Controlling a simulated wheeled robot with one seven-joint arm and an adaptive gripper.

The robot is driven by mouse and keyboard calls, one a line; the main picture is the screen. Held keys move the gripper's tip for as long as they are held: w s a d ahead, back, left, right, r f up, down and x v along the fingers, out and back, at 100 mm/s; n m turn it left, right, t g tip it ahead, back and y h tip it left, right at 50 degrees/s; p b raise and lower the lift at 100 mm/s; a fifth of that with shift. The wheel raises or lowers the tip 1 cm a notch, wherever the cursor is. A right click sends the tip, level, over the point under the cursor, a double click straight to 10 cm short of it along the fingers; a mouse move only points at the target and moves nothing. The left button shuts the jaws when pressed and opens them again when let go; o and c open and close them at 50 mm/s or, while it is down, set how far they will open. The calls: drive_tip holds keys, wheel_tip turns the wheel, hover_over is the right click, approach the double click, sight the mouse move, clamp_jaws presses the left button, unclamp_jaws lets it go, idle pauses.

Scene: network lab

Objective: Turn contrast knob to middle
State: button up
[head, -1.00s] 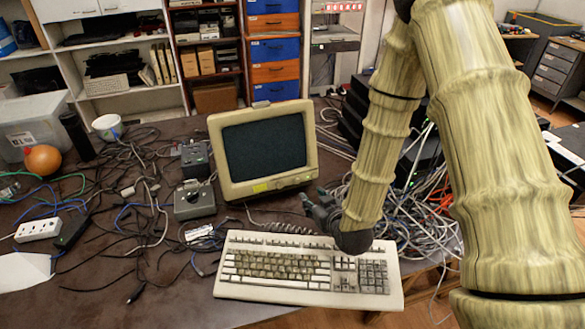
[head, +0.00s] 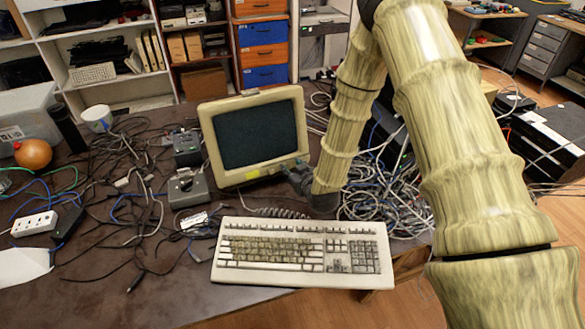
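The cream monitor (head: 204,128) with a dark screen stands on the brown table, behind the keyboard. The contrast knob cannot be made out; the lower right bezel of the monitor is partly behind my gripper. My gripper (head: 296,174) is dark and small in the head view, right at the monitor's lower right corner. Whether it touches the monitor cannot be told. Its fingers are too small and dark to tell open from shut.
A beige keyboard (head: 300,255) lies in front of the monitor. Grey control boxes (head: 188,188) stand to its left amid tangled cables. More cables heap right of the monitor. A white power strip (head: 34,223) and an orange round object (head: 33,154) are farther left.

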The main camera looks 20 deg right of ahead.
drive_tip(key=shift+w+f, duration=0.4)
drive_tip(key=shift+w, duration=0.1)
drive_tip(key=shift+s+r, duration=0.15)
drive_tip(key=shift+c, duration=0.5)
drive_tip(key=shift+a, duration=0.1)
clamp_jaws()
